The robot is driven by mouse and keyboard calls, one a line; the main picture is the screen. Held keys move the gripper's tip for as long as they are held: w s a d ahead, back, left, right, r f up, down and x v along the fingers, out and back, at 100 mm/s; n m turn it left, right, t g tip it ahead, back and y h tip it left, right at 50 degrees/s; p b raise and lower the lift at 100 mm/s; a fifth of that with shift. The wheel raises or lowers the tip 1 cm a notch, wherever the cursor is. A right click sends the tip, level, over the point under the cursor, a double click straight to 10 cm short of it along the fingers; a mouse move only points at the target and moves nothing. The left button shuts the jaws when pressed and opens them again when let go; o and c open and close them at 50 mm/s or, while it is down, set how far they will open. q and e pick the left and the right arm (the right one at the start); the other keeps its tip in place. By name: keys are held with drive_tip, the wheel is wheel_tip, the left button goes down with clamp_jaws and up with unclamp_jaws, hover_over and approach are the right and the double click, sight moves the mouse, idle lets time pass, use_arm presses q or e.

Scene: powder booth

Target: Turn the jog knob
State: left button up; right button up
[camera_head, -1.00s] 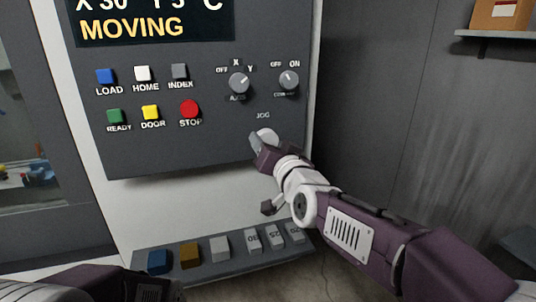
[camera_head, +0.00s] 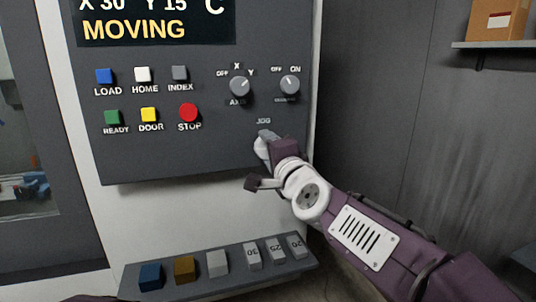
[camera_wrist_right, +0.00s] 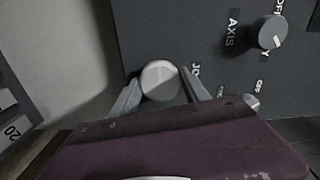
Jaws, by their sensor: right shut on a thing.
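The jog knob (camera_wrist_right: 160,80) is a pale round knob under the JOG label, low on the right of the dark control panel (camera_head: 150,160). My right gripper (camera_head: 263,143) is shut on it. In the right wrist view the two grey fingers of the right gripper (camera_wrist_right: 161,88) stand on either side of the knob. In the head view the knob (camera_head: 260,148) is partly hidden by a finger and the wrist. The display (camera_head: 150,22) reads X 30, Y 15 and MOVING. My left gripper does not show.
The axis knob (camera_head: 240,86) and an OFF/ON knob (camera_head: 289,85) sit above the jog knob. Coloured buttons, including a red STOP button (camera_head: 188,112), are to the left. A ledge (camera_head: 225,282) with blocks lies below. A box (camera_head: 498,20) stands on a shelf at the upper right.

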drive_tip(key=shift+f+m+b, duration=0.1)
drive_tip(key=shift+m+b, duration=0.45)
drive_tip(key=shift+m, duration=3.05)
drive_tip(key=shift+f, duration=0.1)
drive_tip(key=o, duration=1.3)
drive_tip(key=shift+o, duration=0.3)
drive_tip(key=shift+d, duration=0.1)
